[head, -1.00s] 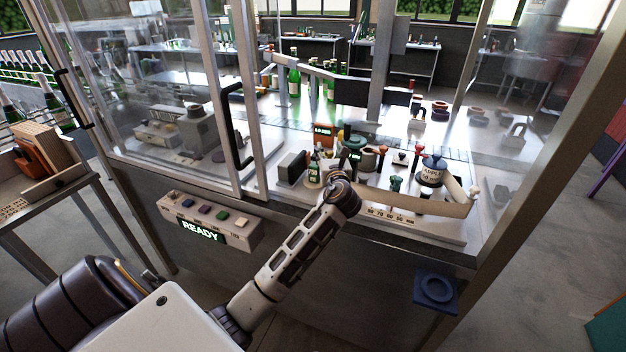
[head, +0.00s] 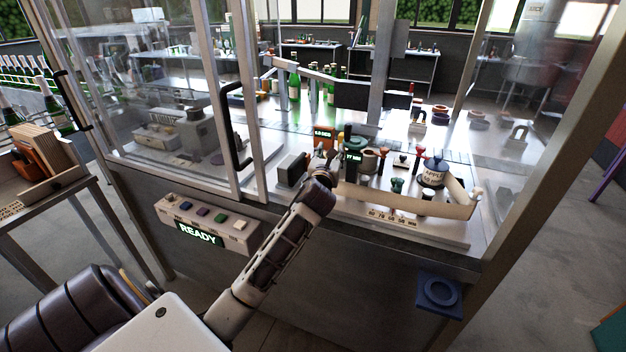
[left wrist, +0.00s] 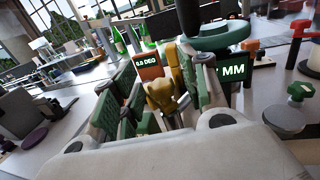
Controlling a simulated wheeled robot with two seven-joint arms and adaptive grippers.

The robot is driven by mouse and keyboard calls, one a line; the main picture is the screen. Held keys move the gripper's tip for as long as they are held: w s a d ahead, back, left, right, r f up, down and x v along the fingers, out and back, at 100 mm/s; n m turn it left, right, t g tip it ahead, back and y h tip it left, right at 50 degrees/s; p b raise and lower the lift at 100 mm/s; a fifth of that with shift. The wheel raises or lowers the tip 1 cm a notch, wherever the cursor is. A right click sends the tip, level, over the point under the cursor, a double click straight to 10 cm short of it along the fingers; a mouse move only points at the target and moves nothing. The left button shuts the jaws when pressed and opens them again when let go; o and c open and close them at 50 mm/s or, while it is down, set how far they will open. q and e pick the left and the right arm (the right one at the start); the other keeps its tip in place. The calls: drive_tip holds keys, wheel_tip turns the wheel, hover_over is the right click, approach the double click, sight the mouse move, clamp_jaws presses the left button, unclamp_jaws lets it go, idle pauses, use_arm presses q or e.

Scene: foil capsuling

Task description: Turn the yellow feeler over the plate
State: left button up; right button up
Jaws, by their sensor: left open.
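The yellow feeler (left wrist: 165,92) shows in the left wrist view as a gold-yellow piece with an upright arm and a rounded lower part. My left gripper (left wrist: 152,100) is open, with its green-padded fingers on either side of the feeler. I cannot tell whether a finger touches it. In the head view my left gripper (head: 326,166) is at the left part of the bench station and hides the feeler. I cannot make out the plate clearly. My right gripper is not in view.
An orange degree display (left wrist: 149,66) and a green MM display (left wrist: 232,71) stand close to the fingers. A dark-green round part (left wrist: 215,38) is behind. A curved beige rail (head: 405,203) edges the station. A glass guard (head: 160,90) stands at left.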

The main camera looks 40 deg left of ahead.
use_arm(q)
drive_tip(key=shift+m+t+h+b, duration=0.6)
drive_tip(key=shift+m+h+b, duration=0.4)
drive_tip(key=shift+h, duration=0.7)
drive_tip(key=p+v, duration=0.3)
drive_tip(key=v, duration=1)
drive_tip(key=shift+s+d, duration=0.15)
drive_tip(key=shift+s, duration=0.2)
drive_tip(key=shift+f, duration=0.1)
